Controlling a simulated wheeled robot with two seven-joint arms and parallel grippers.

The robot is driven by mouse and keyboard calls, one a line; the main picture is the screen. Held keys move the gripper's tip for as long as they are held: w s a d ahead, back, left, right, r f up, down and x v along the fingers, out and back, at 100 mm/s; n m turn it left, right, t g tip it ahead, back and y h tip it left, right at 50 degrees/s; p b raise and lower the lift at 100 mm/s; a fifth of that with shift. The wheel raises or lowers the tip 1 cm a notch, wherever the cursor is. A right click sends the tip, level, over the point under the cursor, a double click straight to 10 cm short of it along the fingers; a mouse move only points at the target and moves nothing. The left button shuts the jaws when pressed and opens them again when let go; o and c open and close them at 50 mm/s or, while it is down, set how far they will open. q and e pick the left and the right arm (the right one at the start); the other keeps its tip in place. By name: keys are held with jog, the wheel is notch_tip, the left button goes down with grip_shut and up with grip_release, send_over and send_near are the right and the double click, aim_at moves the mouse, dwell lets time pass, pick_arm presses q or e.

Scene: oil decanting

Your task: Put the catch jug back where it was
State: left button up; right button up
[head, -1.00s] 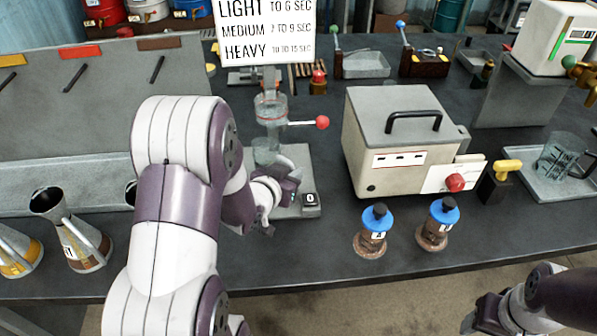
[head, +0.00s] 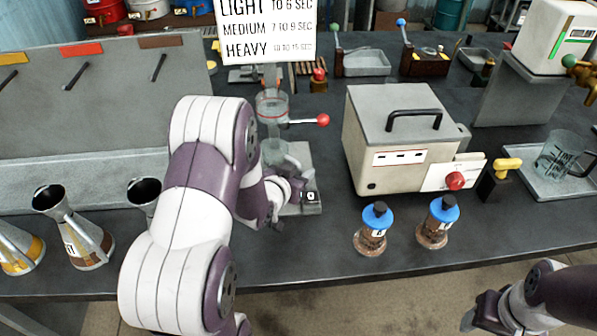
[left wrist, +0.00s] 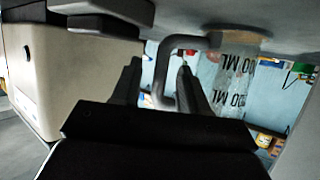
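The catch jug is clear with a grey handle. In the head view (head: 273,151) it stands under the clear cup of the stand, partly hidden by my left arm. The left wrist view shows its wall (left wrist: 236,80) with ML markings, and its handle (left wrist: 162,75). My left gripper (left wrist: 160,72) has its fingers apart, one on each side of the handle, with gaps showing. In the head view my left gripper (head: 285,200) is low beside the stand's base. My right gripper (head: 480,316) is at the lower right, away from the table; its fingers are unclear.
A beige box machine (head: 400,140) stands right of the stand, with two blue-capped bottles (head: 374,228) (head: 438,222) in front. A second clear jug (head: 562,157) stands on a grey tray (head: 540,187) at right. Several metal pouring cans (head: 75,235) line the left.

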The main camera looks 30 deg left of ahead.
pick_arm(q)
jog(key=shift+r, duration=0.2)
jog(key=s+g, duration=0.2)
jog(key=s, duration=0.2)
jog(key=s+d+r+g, duration=0.1)
jog(key=s+g, duration=0.1)
jog(key=s, duration=0.2)
jog(key=s+d+g+y, duration=0.1)
jog(key=s+g, duration=0.1)
jog(key=s, duration=0.3)
jog(key=shift+d+r, duration=0.2)
jog(key=shift+r, duration=0.2)
jog(key=s+d+g, duration=0.6)
jog(key=s, duration=0.1)
jog(key=shift+s+d+r+h, duration=0.3)
jog(key=shift+s+d+h, duration=0.05)
jog(key=shift+s+h, duration=0.05)
